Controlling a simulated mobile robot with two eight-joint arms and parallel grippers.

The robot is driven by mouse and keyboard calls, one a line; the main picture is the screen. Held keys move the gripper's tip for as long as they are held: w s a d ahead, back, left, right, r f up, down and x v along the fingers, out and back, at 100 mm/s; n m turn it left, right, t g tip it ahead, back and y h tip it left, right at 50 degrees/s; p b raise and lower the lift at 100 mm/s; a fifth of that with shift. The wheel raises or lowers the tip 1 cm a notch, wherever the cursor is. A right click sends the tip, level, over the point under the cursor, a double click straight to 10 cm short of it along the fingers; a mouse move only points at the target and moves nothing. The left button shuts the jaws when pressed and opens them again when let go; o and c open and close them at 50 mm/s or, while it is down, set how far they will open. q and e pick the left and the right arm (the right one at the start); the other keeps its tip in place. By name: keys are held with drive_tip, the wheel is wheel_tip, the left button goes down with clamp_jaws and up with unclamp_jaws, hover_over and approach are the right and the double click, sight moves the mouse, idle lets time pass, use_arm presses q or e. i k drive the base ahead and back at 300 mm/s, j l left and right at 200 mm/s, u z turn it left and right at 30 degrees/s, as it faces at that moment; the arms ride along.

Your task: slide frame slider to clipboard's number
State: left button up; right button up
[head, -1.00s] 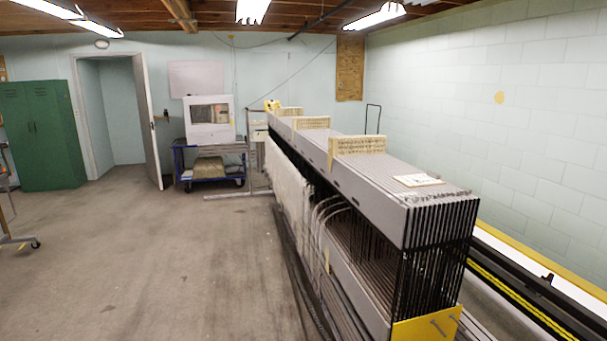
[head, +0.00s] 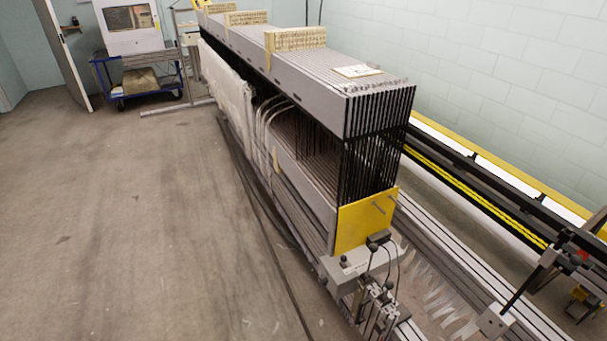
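The clipboard (head: 357,71) is a small pale card lying flat on top of the stack of grey frames (head: 310,75), near its front end. Any number on it is too small to read. At the front end of the machine, below the yellow plate (head: 364,222), sits a grey block (head: 343,266) with black knobs and cables; I cannot tell whether this is the frame slider. Neither of my grippers shows in the head view.
Open concrete floor (head: 120,230) lies left of the machine. Rails (head: 485,285) run along its right side, with a black-and-white fixture (head: 497,318) at lower right. A blue cart (head: 150,87) with a monitor stands at back left.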

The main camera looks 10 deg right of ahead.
sight(343, 259)
drive_tip(key=i+z, duration=0.15)
drive_tip(key=z, duration=0.5)
drive_tip(key=i+j+z, duration=0.3)
drive_tip(key=i, duration=0.2)
drive_tip(key=i+j+z, duration=0.35)
drive_tip(key=i+j, duration=0.8)
drive_tip(key=j, duration=0.15)
